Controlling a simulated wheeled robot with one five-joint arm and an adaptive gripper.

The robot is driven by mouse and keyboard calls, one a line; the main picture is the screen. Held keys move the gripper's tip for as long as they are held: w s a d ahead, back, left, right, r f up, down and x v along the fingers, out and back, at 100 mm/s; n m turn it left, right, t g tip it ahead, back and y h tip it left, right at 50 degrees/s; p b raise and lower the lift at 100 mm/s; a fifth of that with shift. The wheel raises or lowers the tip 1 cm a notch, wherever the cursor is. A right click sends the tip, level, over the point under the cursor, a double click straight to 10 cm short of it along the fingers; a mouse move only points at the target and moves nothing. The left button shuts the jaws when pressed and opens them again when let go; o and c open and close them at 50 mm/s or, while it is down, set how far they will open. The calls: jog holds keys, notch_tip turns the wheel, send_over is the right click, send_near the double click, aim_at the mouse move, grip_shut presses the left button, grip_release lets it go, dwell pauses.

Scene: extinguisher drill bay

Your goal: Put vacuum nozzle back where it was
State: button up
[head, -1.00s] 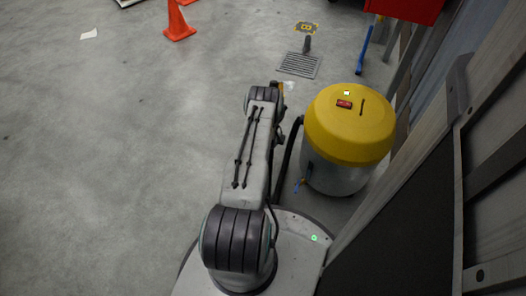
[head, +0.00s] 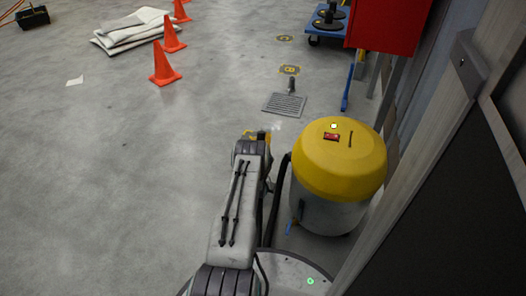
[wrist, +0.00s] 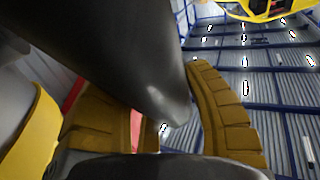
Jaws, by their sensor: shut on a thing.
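The vacuum (head: 339,158), a grey drum with a yellow lid, stands right of my arm in the head view. A dark hose runs beside the arm near it. My gripper (head: 258,135) shows only as a bit of yellow finger past the end of my arm, above the floor. In the wrist view my brown-yellow fingers are closed around a smooth dark grey tube, seemingly the vacuum nozzle (wrist: 125,50). It fills the upper left of that view. Its far end and its link to the hose are hidden.
A floor grate (head: 284,104) with a small dark upright piece lies ahead. Orange cones (head: 164,66) and white folded sheets (head: 130,32) are at the back left. A red cabinet (head: 388,25) and a wall close off the right. Open floor lies on the left.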

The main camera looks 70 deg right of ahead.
jog(key=shift+f+b, duration=0.9)
jog(key=shift+f, duration=0.8)
jog(key=o, duration=1.2)
jog(key=shift+f, duration=0.2)
jog(key=shift+r, duration=0.15)
jog(key=shift+p+v, duration=5.5)
jog(key=shift+v, duration=0.5)
